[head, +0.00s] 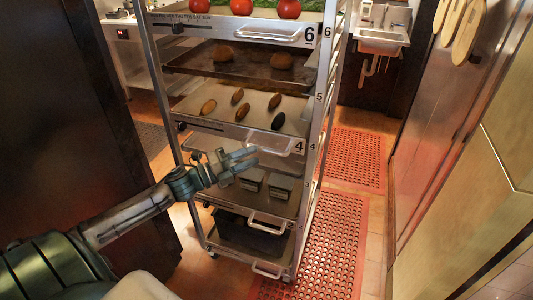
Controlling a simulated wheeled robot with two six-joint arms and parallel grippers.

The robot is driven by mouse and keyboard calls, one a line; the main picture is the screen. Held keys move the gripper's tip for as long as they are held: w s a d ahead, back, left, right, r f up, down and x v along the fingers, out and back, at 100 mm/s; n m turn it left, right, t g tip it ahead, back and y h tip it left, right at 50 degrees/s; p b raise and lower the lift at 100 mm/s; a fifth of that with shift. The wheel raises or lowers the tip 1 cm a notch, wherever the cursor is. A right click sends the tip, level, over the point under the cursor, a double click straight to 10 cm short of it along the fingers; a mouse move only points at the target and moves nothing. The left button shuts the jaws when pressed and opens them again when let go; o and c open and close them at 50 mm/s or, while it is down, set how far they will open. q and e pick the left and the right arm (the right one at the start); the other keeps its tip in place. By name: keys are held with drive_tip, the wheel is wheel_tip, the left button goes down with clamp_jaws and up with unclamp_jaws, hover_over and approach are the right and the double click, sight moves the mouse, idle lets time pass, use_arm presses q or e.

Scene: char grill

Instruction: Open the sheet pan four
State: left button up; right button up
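Sheet pan four (254,103) sits in the metal rack below pan six and the dark pan, with a "4" on the right of its front edge. Several oval, roll-like items lie on it, one nearly black. Its front handle (283,150) is at the right part of that edge. My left gripper (256,157) is in front of the rack, just below the pan's front edge and left of the handle. Its fingers look apart, with nothing between them. I cannot tell whether it touches the pan. My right gripper is not in view.
Pan six (235,28) with tomatoes and greens is above, over a dark pan (235,65) with two buns. Lower pans with handles (267,223) sit below. A dark panel (65,120) stands left. Red mats (335,245) cover clear floor right of the rack.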

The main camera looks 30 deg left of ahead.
sight(267, 150)
use_arm(q)
drive_tip(key=shift+w+d+r, duration=0.2)
drive_tip(key=shift+w, duration=0.15)
drive_tip(key=shift+w+d+p, duration=0.3)
drive_tip(key=shift+w+p, duration=0.2)
drive_tip(key=shift+w+d+r, duration=0.15)
drive_tip(key=shift+w+d, duration=0.2)
drive_tip(key=shift+w, duration=0.15)
drive_tip(key=shift+w+d+r+p, duration=0.2)
drive_tip(key=shift+w+p, duration=0.2)
drive_tip(key=shift+p, duration=0.2)
drive_tip(key=shift+w+d+f+p, duration=0.15)
drive_tip(key=shift+w+d+p, duration=0.25)
drive_tip(key=shift+w, duration=0.25)
clamp_jaws()
